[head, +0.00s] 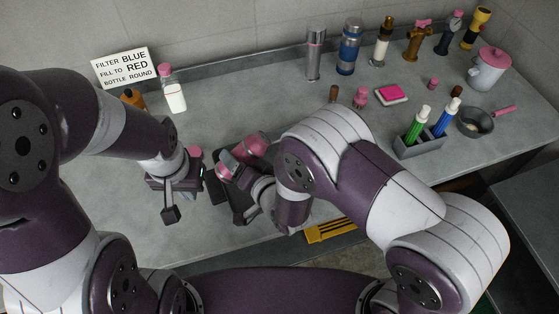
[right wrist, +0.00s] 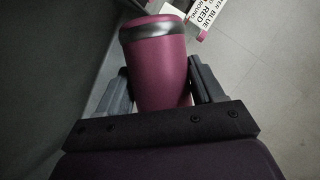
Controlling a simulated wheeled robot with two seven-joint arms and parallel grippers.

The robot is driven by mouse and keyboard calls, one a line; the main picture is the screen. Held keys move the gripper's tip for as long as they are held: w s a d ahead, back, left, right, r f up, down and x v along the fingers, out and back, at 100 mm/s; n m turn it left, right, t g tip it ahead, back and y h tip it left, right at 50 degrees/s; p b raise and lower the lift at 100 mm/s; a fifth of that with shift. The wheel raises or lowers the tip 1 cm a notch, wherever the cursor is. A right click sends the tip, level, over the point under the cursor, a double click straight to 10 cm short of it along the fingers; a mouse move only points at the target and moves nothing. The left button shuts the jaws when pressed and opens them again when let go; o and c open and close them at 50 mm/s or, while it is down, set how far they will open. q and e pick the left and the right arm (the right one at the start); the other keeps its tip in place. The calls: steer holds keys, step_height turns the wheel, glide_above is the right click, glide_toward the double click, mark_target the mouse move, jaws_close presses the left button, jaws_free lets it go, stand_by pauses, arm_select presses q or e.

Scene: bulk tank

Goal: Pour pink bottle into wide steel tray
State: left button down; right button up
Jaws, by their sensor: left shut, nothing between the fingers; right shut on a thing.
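The pink bottle (head: 257,143), with a dark grey band, is tilted in my right gripper (head: 238,160), raised near the middle of the counter. In the right wrist view the bottle (right wrist: 162,85) lies between the two fingers, which are closed on its sides. My left gripper (head: 180,184) is shut and empty, just left of the right one. I cannot clearly make out a wide steel tray; dark shapes between the grippers are partly hidden by my arms. Whether anything flows from the bottle does not show.
A white pink-capped bottle (head: 174,93) and a sign (head: 122,66) stand at the back left. A steel cylinder (head: 315,55), blue jar (head: 349,46) and grinders line the back. A marker caddy (head: 420,146), small pan (head: 475,122) and white pot (head: 488,70) are at right.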

steer(key=shift+s+a+r+m+y, duration=0.1)
steer(key=shift+a+r+m+y, duration=0.15)
steer(key=shift+r+m, duration=0.25)
steer(key=shift+a+r+m+y, duration=0.15)
steer(key=shift+r+m+y, duration=0.2)
steer(key=shift+m, duration=0.15)
stand_by(0.8)
steer(key=shift+f+b, duration=0.3)
steer(key=shift+b, duration=0.1)
steer(key=shift+a+f+m+y+b, duration=0.1)
steer(key=shift+f+m+y+b, duration=0.4)
steer(key=shift+b, duration=0.4)
steer(key=shift+d+f+m+t+b, duration=0.1)
steer(key=shift+d+m+t+b, duration=0.2)
steer(key=shift+d+m+b, duration=0.35)
steer(key=shift+f+m+y+b, duration=0.1)
steer(key=shift+m+y+b, duration=0.5)
steer(key=shift+m, duration=0.25)
stand_by(0.7)
steer(key=shift+w+d+r+m+t, duration=0.1)
steer(key=shift+w+r+m+t, duration=0.1)
steer(key=shift+r+m+t, duration=0.4)
stand_by(0.8)
steer(key=shift+w+d+m+y+b, duration=0.1)
steer(key=shift+d+m+y+b, duration=0.25)
steer(key=shift+m+b, duration=0.5)
